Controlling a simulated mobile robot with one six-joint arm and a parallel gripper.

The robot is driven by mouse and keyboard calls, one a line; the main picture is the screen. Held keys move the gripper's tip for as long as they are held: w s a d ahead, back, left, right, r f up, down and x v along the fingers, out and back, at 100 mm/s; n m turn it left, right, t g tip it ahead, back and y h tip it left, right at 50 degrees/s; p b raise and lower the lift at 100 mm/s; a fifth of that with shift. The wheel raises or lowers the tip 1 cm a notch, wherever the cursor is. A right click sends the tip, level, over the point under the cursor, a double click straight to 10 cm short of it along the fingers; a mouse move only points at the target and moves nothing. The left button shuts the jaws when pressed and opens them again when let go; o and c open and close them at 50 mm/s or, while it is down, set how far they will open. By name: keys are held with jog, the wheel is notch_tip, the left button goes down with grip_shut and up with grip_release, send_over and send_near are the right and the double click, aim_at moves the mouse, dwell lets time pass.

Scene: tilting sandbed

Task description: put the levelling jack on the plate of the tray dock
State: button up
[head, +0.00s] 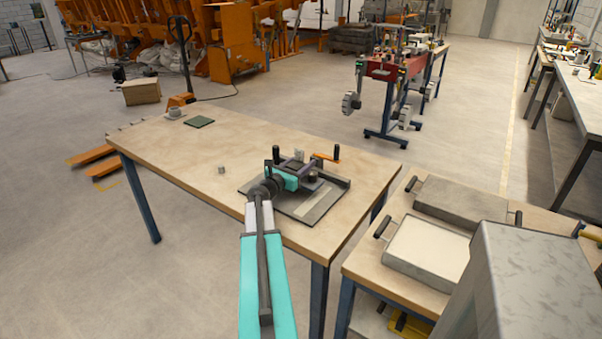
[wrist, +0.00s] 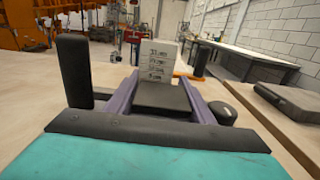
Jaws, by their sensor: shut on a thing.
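The tray dock (head: 333,197) is a dark, low frame at the near right of the wooden table, with a raised edge on its right. My gripper (head: 299,165) is over its far left part. In the wrist view, its two purple fingers (wrist: 162,92) are shut on a dark block (wrist: 165,98), which appears to be the levelling jack. I cannot tell whether the block touches the dock plate. Upright black posts stand left (wrist: 74,70) and right (wrist: 201,62) of the fingers. My gripper body and arm hide much of the dock's left side.
A pale card with writing (wrist: 157,60) stands beyond the fingers. An orange piece (head: 325,157) is behind the dock. A small grey cube (head: 222,170), a green pad (head: 199,121) and a pale round item (head: 175,113) are on the table. Grey trays (head: 428,248) occupy the right table.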

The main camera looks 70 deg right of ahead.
jog(key=shift+f+p, duration=0.3)
jog(key=shift+f, duration=1.4)
jog(key=shift+f, duration=0.15)
jog(key=o, duration=1.5)
jog(key=shift+b+v, duration=0.95)
jog(key=shift+v, duration=5.1)
jog(key=shift+s, duration=0.1)
